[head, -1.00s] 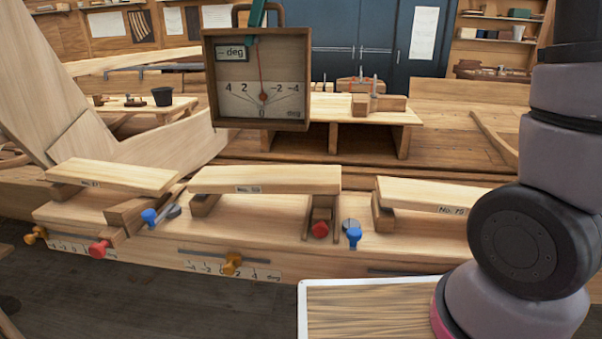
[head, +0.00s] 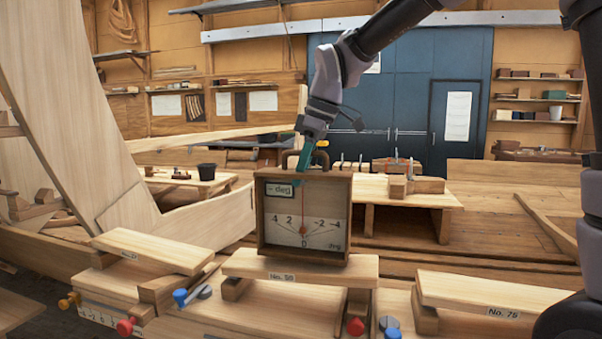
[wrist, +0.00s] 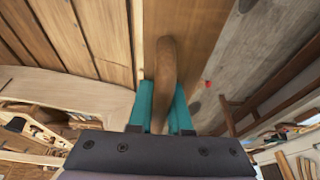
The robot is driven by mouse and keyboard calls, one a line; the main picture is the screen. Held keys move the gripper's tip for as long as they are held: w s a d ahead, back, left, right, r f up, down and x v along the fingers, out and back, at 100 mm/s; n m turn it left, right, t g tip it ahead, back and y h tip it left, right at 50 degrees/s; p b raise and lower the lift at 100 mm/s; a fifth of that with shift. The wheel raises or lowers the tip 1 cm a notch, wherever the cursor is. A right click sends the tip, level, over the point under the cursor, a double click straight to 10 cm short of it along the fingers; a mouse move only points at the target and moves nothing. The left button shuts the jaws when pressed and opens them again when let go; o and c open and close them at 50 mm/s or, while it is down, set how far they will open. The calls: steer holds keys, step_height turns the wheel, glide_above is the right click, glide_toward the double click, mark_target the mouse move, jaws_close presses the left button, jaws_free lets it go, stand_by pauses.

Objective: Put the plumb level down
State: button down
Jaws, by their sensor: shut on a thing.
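The plumb level (head: 282,232) is a wooden box with a white dial, a needle near 0 and a small window reading "– deg". It is upright in the middle of the head view. Its lower edge overlaps the top of the plank marked No. 50 (head: 340,270); I cannot tell whether it touches or hovers just above. My gripper (head: 305,162) is above the box, its teal fingers shut on the curved wooden handle. The wrist view shows the handle (wrist: 165,75) between both fingers (wrist: 160,115).
Similar planks stand on either side, one at the left (head: 150,250) and one marked No. 75 (head: 490,292) at the right. Red and blue knobs (head: 355,327) sit below them. A workbench (head: 425,195) with wood blocks stands behind.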

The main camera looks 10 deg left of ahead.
steer(key=shift+f, duration=0.3)
steer(key=c, duration=0.8)
jaws_free()
steer(key=shift+c, duration=0.2)
steer(key=v, duration=1.2)
steer(key=shift+r, duration=0.4)
steer(key=s+d+f+m+t, duration=0.2)
steer(key=s+d+m, duration=0.1)
steer(key=d+m, duration=0.4)
steer(key=s+d+f+m+t+h, duration=0.1)
steer(key=d+m, duration=0.5)
steer(key=d, duration=0.6)
steer(key=s+d+f+m+t, duration=0.3)
steer(key=s+d+f+m, duration=0.2)
steer(key=d, duration=0.5)
steer(key=m, duration=0.2)
steer(key=shift+m+t+h, duration=0.3)
steer(key=shift+h, duration=0.1)
